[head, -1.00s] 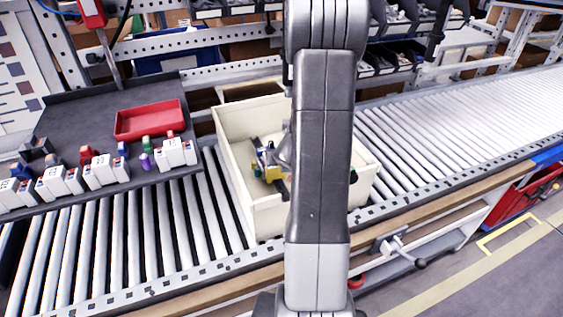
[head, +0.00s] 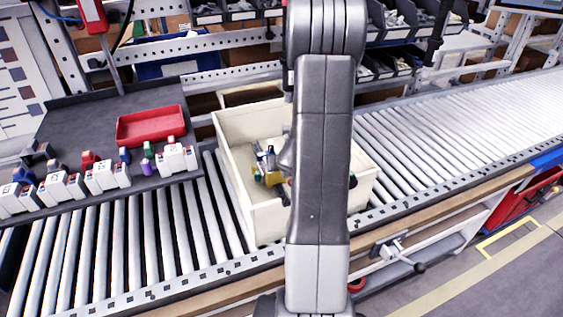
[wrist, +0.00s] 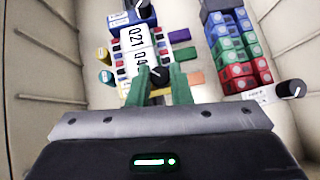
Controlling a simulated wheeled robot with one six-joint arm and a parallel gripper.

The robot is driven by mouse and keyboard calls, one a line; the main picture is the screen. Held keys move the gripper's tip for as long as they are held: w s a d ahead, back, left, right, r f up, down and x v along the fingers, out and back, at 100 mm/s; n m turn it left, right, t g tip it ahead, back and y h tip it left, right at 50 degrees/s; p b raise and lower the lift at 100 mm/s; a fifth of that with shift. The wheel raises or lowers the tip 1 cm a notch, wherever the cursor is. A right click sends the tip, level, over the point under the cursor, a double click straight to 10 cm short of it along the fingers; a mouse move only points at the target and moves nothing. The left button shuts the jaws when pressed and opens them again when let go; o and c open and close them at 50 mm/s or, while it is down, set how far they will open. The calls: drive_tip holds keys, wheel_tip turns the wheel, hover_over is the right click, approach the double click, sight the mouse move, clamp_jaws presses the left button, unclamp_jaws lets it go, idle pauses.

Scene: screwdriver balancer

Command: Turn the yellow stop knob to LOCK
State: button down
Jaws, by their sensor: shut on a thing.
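No yellow stop knob and no LOCK mark can be made out in either view. My gripper (wrist: 160,84) is inside a cream crate (head: 248,195). In the wrist view its green fingers are close together on a small black knob (wrist: 160,75), at the near end of a white-labelled block (wrist: 133,48). In the head view my arm covers the gripper and much of the crate. A small yellow and blue thing (head: 262,162) shows in the crate beside my arm, too small to identify.
In the crate, blue, green and red blocks (wrist: 232,50) stand at the right, with another black knob (wrist: 291,89). The crate stands on a roller conveyor (head: 165,235). A dark shelf holds a red tray (head: 150,127) and several white blocks (head: 108,174). Rollers at right (head: 450,125) are clear.

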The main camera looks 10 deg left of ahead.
drive_tip(key=n+g+y+p, duration=0.1)
drive_tip(key=n+p, duration=0.1)
drive_tip(key=n+g+y+p, duration=0.1)
drive_tip(key=n+p, duration=0.1)
drive_tip(key=n+g+y+p, duration=0.1)
drive_tip(key=n+p, duration=0.1)
drive_tip(key=shift+w+d+r+y+p, duration=0.1)
drive_tip(key=shift+w+d+y+p, duration=0.2)
drive_tip(key=shift+y, duration=0.1)
drive_tip(key=n+g+y, duration=0.1)
drive_tip(key=n+g, duration=0.1)
drive_tip(key=n, duration=0.1)
drive_tip(key=n+g, duration=0.2)
drive_tip(key=n, duration=0.1)
drive_tip(key=n+g+b, duration=0.1)
drive_tip(key=shift+w+f+y, duration=0.2)
drive_tip(key=shift+w+y, duration=0.1)
drive_tip(key=shift+w+r+n+g+b, duration=0.15)
drive_tip(key=shift+n+g+b, duration=0.7)
drive_tip(key=shift+n+g, duration=1)
drive_tip(key=shift+n, duration=0.45)
